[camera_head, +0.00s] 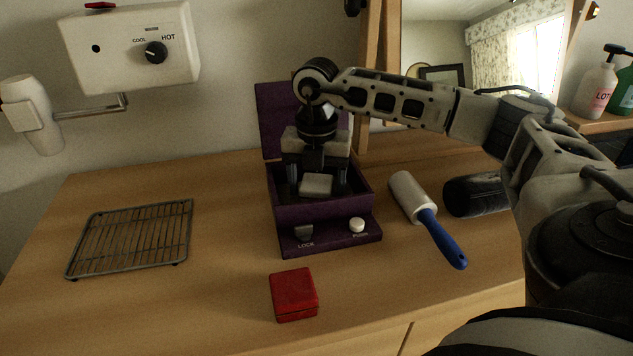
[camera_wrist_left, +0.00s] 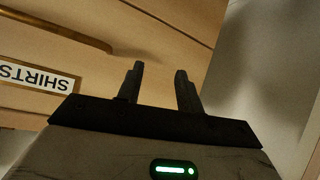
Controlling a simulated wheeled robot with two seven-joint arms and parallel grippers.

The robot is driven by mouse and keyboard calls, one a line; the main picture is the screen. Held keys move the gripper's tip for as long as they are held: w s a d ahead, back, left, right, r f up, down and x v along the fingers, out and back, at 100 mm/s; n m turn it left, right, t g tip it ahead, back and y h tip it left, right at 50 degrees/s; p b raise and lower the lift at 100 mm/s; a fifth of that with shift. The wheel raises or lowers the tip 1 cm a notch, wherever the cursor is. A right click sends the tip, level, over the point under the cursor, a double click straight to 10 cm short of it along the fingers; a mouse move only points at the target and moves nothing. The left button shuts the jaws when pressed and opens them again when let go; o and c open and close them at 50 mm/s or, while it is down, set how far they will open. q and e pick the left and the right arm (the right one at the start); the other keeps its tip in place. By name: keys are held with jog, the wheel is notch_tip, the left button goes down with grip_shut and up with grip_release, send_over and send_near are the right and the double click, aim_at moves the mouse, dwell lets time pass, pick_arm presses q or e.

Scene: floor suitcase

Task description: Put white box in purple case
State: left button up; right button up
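The purple case (camera_head: 288,214) stands open on the dresser top, its lid (camera_head: 273,112) raised at the back. The white box (camera_head: 317,184) is inside the case, below my right gripper (camera_head: 317,188). The right gripper points down into the case, its dark fingers spread on either side of the white box, with a small gap seeming to show at each side. The gripper hides part of the case's inside. My left gripper (camera_wrist_left: 158,88) is open and empty in the left wrist view, in front of the drawer fronts.
A red box (camera_head: 294,295) lies in front of the case. A wire rack (camera_head: 132,238) is at left. A lint roller (camera_head: 428,217) and a black cylindrical object (camera_head: 472,195) lie at right. A drawer label (camera_wrist_left: 38,76) and handle (camera_wrist_left: 60,32) show in the wrist view.

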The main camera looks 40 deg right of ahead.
aim_at(316, 182)
jog(key=shift+r, duration=0.25)
notch_tip(316, 182, up, 12)
dwell(0.5)
dwell(0.4)
